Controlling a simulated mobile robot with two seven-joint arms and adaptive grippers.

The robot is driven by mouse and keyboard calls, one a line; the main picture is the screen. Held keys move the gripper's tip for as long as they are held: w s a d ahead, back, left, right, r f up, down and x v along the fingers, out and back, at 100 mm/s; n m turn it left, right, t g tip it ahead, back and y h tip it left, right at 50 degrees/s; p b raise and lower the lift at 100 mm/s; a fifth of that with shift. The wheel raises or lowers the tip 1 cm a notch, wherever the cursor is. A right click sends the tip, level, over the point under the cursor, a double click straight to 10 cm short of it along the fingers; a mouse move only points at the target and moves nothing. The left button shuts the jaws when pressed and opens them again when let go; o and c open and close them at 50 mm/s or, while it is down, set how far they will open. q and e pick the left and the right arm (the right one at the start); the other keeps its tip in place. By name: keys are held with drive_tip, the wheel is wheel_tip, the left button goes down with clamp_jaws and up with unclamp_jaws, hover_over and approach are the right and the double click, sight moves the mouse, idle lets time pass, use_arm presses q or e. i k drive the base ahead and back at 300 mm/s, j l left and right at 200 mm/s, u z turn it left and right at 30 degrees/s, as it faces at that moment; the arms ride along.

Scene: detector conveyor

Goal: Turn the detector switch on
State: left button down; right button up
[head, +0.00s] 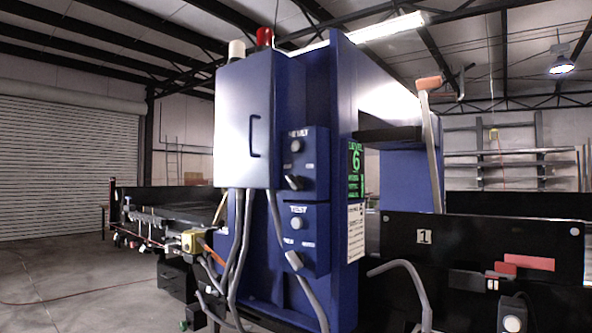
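The blue detector housing (345,270) stands in the middle of the head view. Its front carries two blue control panels, one above the other. The upper panel (313,160) has a round pale knob (296,146) and below it a dark switch (293,182) with a pale tip, sitting tilted. The lower panel (317,240) has a similar round knob (297,223) and a switch (294,260) at its lower edge. The panel lettering is too small to read surely, and I cannot tell which switch position is on. Neither of my grippers is in view.
A cabinet (232,115) with a dark handle sits left of the panels. Grey cables (240,250) hang below it. A black conveyor side (480,240) marked 1 runs right, and a lever (432,140) with an orange end rises behind it. Open floor (60,285) lies left.

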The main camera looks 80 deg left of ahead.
sight(296, 183)
drive_tip(key=k+u, duration=0.1)
drive_tip(key=u, duration=2.25)
